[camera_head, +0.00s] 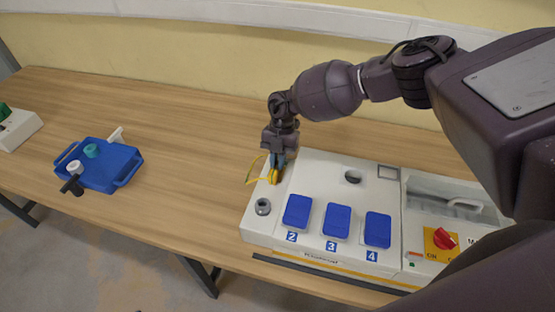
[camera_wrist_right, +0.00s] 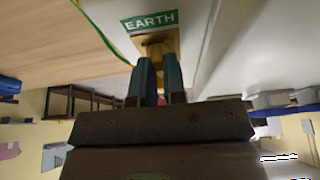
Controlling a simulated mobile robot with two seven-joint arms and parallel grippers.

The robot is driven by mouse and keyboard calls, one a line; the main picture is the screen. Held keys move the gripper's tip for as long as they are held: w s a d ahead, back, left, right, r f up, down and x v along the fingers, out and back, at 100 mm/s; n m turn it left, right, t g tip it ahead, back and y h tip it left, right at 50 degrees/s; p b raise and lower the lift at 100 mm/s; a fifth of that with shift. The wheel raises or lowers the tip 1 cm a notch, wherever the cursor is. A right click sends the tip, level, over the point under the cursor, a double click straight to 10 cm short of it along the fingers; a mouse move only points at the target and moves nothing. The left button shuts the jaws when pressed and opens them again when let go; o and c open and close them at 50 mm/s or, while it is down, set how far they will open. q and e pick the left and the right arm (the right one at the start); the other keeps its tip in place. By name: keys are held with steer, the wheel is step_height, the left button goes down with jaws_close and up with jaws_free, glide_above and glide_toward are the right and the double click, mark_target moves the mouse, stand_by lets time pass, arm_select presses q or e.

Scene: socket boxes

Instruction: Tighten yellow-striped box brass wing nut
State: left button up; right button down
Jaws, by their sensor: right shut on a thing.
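The yellow-striped box (camera_head: 310,180) is white, with a yellow stripe along its lower front edge and blue covers numbered 2, 3 and 4. The brass wing nut (camera_head: 274,176) is at its back left corner, with a yellow-green wire (camera_head: 252,170) beside it. My right gripper (camera_head: 278,165) reaches down over this corner and is shut on the wing nut. In the right wrist view the wing nut (camera_wrist_right: 155,46) shows at the fingertips (camera_wrist_right: 160,72), next to a green EARTH label (camera_wrist_right: 150,22). The fingers hide part of the nut. My left gripper is out of view.
A red switch on a yellow plate (camera_head: 441,240) is at the right. A grey round fitting (camera_head: 263,206) is at the box's left front. A blue tray (camera_head: 110,178) with small parts stands on the left. The table (camera_head: 190,150) between tray and box is clear.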

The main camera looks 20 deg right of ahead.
steer(key=shift+w, duration=0.1)
stand_by(0.3)
steer(key=c, duration=1.5)
jaws_free()
steer(key=shift+o, duration=0.2)
steer(key=shift+r, duration=0.1)
steer(key=b+v, duration=0.1)
steer(key=v, duration=0.9)
steer(key=shift+r+b, duration=0.3)
steer(key=shift+b, duration=0.05)
steer(key=shift+d, duration=0.1)
